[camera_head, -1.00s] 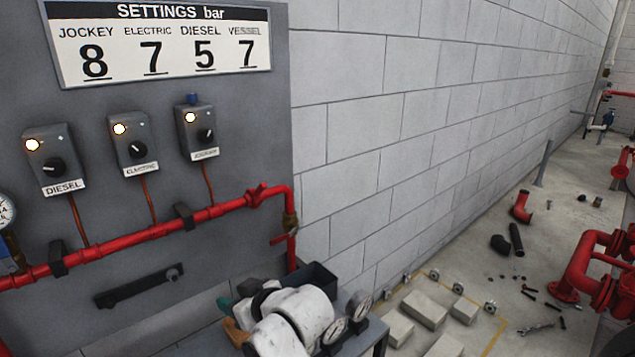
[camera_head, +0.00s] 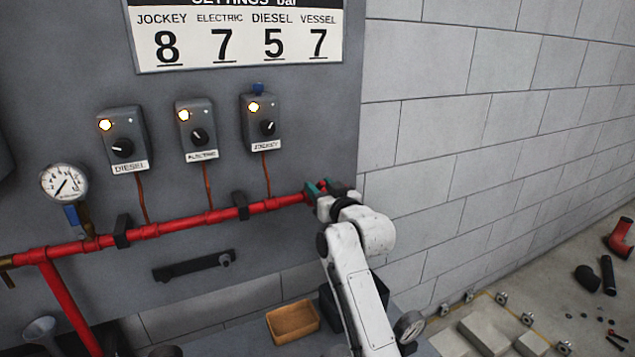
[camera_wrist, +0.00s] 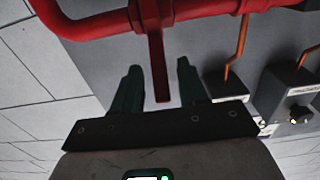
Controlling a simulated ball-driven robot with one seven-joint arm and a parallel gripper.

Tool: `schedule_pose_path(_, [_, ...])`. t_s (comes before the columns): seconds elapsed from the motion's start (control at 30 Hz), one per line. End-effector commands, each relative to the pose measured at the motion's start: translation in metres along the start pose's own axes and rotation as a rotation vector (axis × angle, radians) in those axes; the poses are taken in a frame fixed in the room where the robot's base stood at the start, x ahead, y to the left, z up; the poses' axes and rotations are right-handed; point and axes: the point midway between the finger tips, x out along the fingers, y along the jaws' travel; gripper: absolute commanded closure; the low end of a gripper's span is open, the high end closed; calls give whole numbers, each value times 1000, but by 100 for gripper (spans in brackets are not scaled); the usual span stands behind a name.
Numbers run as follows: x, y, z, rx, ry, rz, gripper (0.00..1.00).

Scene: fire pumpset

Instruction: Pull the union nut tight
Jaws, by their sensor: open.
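The union nut (camera_wrist: 137,17) is a red collar on the red pipe (camera_wrist: 95,26), with a straight red bar (camera_wrist: 157,70) sticking out from it. In the wrist view the bar lies between the two dark green fingers of my gripper (camera_wrist: 159,78), with a visible gap on each side. My gripper is open and has not closed on the bar. In the head view my gripper (camera_head: 320,187) is at the right end of the red pipe (camera_head: 180,228), and it and my arm hide most of the nut and the pipe bend.
Control boxes labelled diesel (camera_head: 122,140), electric (camera_head: 197,130) and jockey (camera_head: 261,122) sit on the grey panel above the pipe, with thin copper tubes down to it. A pressure gauge (camera_head: 64,183) is at left. A wooden tray (camera_head: 292,322) stands on the bench below.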

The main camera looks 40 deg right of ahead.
Motion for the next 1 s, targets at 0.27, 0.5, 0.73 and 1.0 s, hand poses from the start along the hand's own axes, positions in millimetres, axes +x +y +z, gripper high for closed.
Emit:
schedule_pose_path(0.27, [23,0,0,0,1,0,57])
schedule_pose_path(0.5, [25,0,0,0,0,0,57])
schedule_pose_path(0.73, [25,0,0,0,0,0,71])
schedule_pose_path(1.0, [25,0,0,0,0,0,97])
